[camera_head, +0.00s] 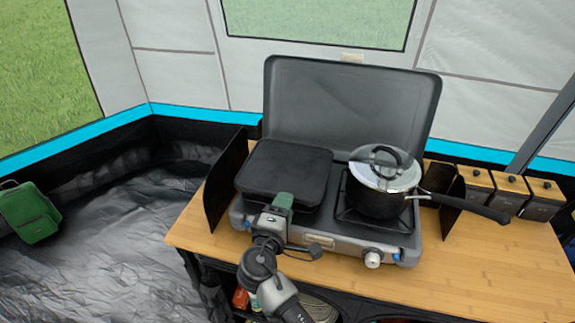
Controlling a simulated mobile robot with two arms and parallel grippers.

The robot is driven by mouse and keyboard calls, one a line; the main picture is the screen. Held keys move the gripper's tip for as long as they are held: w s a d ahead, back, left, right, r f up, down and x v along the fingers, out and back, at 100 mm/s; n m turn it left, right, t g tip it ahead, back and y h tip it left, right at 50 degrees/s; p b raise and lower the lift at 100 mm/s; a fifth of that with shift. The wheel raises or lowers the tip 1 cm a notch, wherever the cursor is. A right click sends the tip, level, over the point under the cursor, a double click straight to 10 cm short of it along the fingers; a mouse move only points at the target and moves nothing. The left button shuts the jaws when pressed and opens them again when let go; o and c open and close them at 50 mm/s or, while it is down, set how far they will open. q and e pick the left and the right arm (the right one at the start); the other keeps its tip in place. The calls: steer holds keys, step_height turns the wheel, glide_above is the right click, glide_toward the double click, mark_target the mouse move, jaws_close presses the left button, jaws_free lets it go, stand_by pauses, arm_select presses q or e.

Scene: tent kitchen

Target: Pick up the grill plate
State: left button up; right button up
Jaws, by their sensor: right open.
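The grill plate (285,172) is a black, flat, square plate with rounded corners. It lies level over the left side of the camp stove (330,240). My right gripper (282,203) reaches up from the bottom of the picture to the plate's front edge. Its green-tipped end overlaps the front edge of the plate in the picture; I cannot tell whether it touches. The gripper is open, with nothing seen held in it. It hides a small part of the plate's front edge and of the stove's front. My left gripper is not in view.
A lidded pot (385,185) stands on the right burner, its black handle pointing right. The stove's lid (350,100) stands up behind, with dark side screens at both sides. Several wooden-topped dark containers (510,185) stand at the right. The wooden table (480,270) is clear at the front right.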

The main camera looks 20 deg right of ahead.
mark_target(297, 189)
steer(key=shift+x, duration=0.85)
steer(key=x, duration=0.1)
steer(key=p+x, duration=0.1)
steer(key=x, duration=0.1)
steer(key=d+p+x, duration=0.1)
steer(key=shift+s, duration=0.2)
steer(key=shift+w+d+f+p, duration=0.25)
steer(key=shift+w+d+p, duration=0.05)
steer(key=shift+w, duration=0.05)
steer(key=shift+s, duration=0.1)
jaws_close()
steer(key=shift+r, duration=0.1)
